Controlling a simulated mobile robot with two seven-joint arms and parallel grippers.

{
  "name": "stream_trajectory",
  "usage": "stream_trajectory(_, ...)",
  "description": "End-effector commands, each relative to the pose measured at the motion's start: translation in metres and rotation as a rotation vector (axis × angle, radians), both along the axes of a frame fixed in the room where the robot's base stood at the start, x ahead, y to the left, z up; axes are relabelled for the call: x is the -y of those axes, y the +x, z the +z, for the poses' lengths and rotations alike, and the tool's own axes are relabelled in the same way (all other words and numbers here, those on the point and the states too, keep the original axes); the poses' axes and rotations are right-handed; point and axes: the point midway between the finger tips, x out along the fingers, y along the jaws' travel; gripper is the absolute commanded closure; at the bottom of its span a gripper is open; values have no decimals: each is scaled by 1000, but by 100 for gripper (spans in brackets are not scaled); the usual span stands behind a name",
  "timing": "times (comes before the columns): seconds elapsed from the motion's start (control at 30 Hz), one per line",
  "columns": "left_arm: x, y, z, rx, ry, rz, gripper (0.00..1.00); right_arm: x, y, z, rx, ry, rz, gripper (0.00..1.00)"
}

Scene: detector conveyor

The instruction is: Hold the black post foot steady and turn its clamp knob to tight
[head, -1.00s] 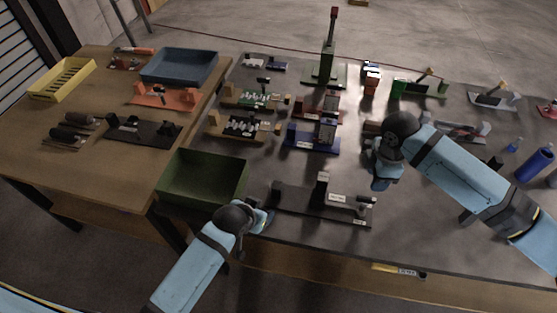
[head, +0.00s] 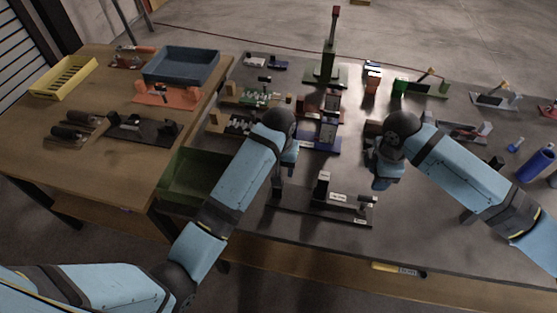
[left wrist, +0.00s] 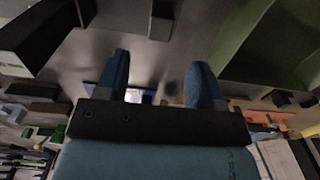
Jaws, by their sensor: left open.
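The black post foot (head: 322,207) lies on the dark table in the head view: a long black base with an upright block near its middle and white labels. A small knob-like part (head: 366,202) sits at its right end; its setting is too small to read. My left gripper (head: 279,180) is over the base's left end, apart from the upright block. Its two fingers (left wrist: 156,82) are spread and empty in the left wrist view. My right gripper (head: 380,183) hangs beyond the base's right end, above the table. Its fingertips are too small to judge.
A green bin (head: 175,190) stands left, partly behind my left arm; it also shows in the left wrist view (left wrist: 265,65). A blue stand (head: 322,146) is behind the post foot.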

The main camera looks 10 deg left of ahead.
Motion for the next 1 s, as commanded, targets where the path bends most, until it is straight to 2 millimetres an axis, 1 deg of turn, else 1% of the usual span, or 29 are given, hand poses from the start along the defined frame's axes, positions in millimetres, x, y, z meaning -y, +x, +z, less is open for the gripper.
stream_trajectory(0.03, 0, -1, -11, -4, 2, 0, 38, 0, 0, 0, 0, 0, 0, 57)
stream_trajectory(0.3, 0, -1, -65, -3, 1, -1, 38, 0, 0, 0, 0, 0, 0, 57)
stream_trajectory(0.5, 0, -1, -95, -2, 1, -1, 38, 0, 0, 0, 0, 0, 0, 57)
stream_trajectory(0.6, 0, -1, -104, 0, 1, -1, 38, 0, 0, 0, 0, 0, 0, 57)
stream_trajectory(0.7, 0, -1, -109, 0, 0, -1, 38, 0, 0, 0, 0, 0, 0, 57)
stream_trajectory(1.0, 0, 0, -110, 1, 0, -1, 38, 0, 0, 0, 0, 0, 0, 57)
